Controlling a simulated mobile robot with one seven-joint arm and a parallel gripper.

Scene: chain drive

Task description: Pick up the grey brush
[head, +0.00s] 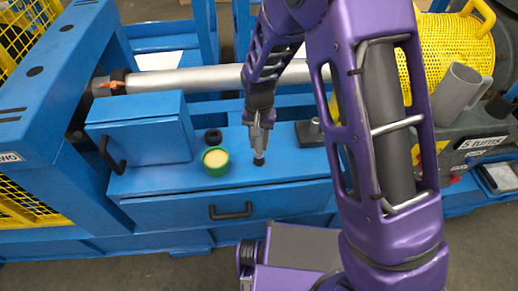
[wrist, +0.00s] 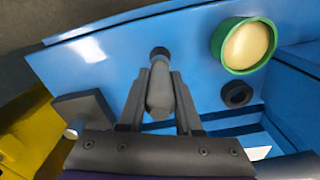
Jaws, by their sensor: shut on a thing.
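The grey brush (wrist: 160,88) stands between the fingers of my gripper (wrist: 160,105) in the wrist view, its dark end pointing away from the palm. My gripper is shut on it. In the head view my gripper (head: 259,130) points down above the blue bench top, and the brush's dark lower end (head: 259,160) shows just below the fingers. The upper part of the brush is hidden by the fingers. I cannot tell whether its lower end touches the bench.
A green pot with pale yellow contents (head: 215,161) and a black ring (head: 213,137) stand left of my gripper. A dark block with a post (head: 311,132) is to the right. A blue box (head: 140,135) stands at left. A silver shaft (head: 190,80) runs behind.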

